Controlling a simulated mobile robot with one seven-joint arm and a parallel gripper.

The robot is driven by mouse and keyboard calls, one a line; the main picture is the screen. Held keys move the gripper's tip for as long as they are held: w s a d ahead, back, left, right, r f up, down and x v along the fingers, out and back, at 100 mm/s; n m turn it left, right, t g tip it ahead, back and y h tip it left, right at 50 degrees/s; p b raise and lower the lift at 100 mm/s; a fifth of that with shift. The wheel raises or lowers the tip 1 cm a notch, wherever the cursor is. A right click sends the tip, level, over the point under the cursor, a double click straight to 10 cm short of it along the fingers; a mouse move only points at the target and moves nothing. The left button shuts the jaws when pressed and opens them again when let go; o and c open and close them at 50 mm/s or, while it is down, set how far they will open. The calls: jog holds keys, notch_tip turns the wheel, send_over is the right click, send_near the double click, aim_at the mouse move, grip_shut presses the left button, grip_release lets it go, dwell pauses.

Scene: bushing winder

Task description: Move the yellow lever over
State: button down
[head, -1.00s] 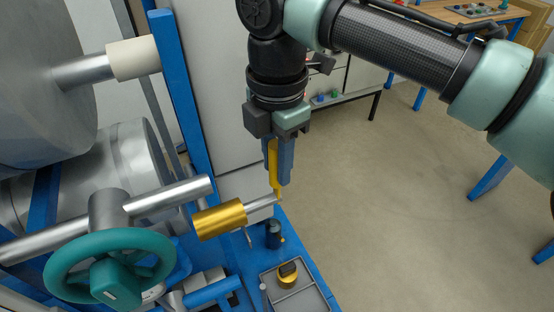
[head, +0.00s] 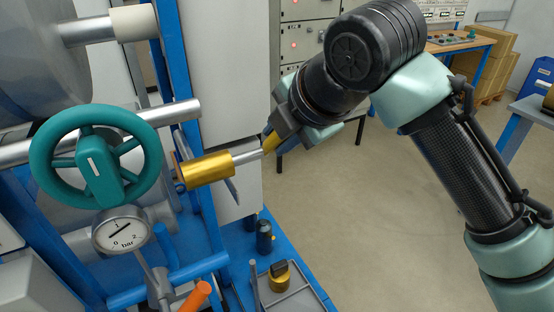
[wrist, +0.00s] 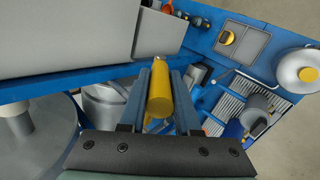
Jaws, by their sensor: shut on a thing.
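The yellow lever (head: 269,141) sits at the outer end of a thin metal rod that comes out of a gold cylinder (head: 207,170) beside the blue frame. My gripper (head: 276,138) reaches it from the upper right in the head view and is shut on it; the gripper body hides most of the lever. In the wrist view the lever (wrist: 159,95) is a rounded yellow bar between the two blue-grey fingers of my gripper (wrist: 160,80). The lever's joint with the rod is hard to see.
A teal handwheel (head: 98,168) and a pressure gauge (head: 121,231) are at left. A blue upright (head: 188,95) stands close behind the cylinder. A grey tray (head: 300,292) with a yellow-black part (head: 279,276) lies below.

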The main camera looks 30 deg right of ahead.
jog(key=s+f+t+b, duration=0.1)
jog(key=t+b, duration=0.1)
jog(key=b, duration=0.2)
jog(key=f+t+b, duration=0.1)
jog(key=b, duration=0.3)
jog(key=shift+s+f+t, duration=0.25)
jog(key=shift+s+t, duration=0.15)
jog(key=c, duration=0.6)
grip_release()
jog(key=shift+r, duration=0.1)
jog(key=shift+p+v, duration=1.6)
jog(key=shift+v, duration=4.9)
